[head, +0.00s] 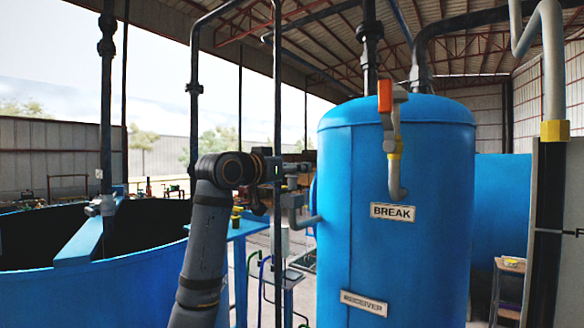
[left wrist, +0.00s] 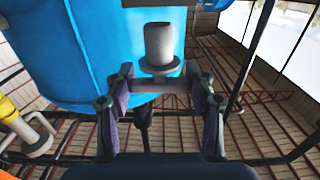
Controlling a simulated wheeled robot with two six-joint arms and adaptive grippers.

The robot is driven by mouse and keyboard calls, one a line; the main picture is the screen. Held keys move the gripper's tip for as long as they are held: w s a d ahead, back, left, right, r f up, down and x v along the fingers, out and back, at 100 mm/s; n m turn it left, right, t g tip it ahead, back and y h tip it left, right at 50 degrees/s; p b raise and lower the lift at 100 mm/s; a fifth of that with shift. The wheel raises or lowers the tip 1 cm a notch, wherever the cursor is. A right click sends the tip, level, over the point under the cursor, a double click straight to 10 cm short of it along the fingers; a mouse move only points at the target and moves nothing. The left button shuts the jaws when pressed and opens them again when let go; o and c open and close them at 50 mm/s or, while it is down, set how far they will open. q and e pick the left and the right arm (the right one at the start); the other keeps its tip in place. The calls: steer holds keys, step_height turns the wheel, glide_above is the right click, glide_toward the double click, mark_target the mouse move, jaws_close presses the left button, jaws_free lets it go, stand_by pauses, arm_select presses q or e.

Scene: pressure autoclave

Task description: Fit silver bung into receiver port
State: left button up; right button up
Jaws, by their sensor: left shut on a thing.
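The silver bung (left wrist: 159,42), a grey cylinder on a wider flange, is between the fingertips of my left gripper (left wrist: 160,84) in the left wrist view. The gripper is shut on it. In the head view my left gripper (head: 276,168) is beside the left side of the blue receiver tank (head: 345,250), which carries a RECEIVER label (head: 363,303). A grey elbow pipe (head: 302,221) juts from the tank just below the gripper. I cannot tell whether it is the receiver port, or whether the bung touches it. My right gripper is not in view.
A thin dark upright pole (head: 278,90) stands near my gripper. An open blue vat (head: 70,290) is at left. A small blue table (head: 243,228) stands behind my arm.

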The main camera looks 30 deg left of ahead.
mark_target(289, 184)
arm_select(q)
steer(key=shift+a, duration=0.15)
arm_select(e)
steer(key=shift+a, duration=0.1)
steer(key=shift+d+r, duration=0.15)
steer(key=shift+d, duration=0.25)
arm_select(q)
steer(key=shift+r, duration=0.1)
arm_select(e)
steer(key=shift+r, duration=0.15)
arm_select(q)
steer(key=shift+p, duration=0.35)
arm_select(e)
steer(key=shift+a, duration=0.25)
arm_select(q)
steer(key=shift+f+b, duration=0.65)
steer(key=shift+f, duration=0.15)
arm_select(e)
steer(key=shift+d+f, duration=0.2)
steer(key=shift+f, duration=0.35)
arm_select(q)
steer(key=shift+f+b, duration=1)
steer(key=shift+f, duration=0.35)
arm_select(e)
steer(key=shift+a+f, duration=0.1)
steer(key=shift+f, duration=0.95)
arm_select(q)
steer(key=o, duration=1.3)
steer(key=shift+c, duration=0.2)
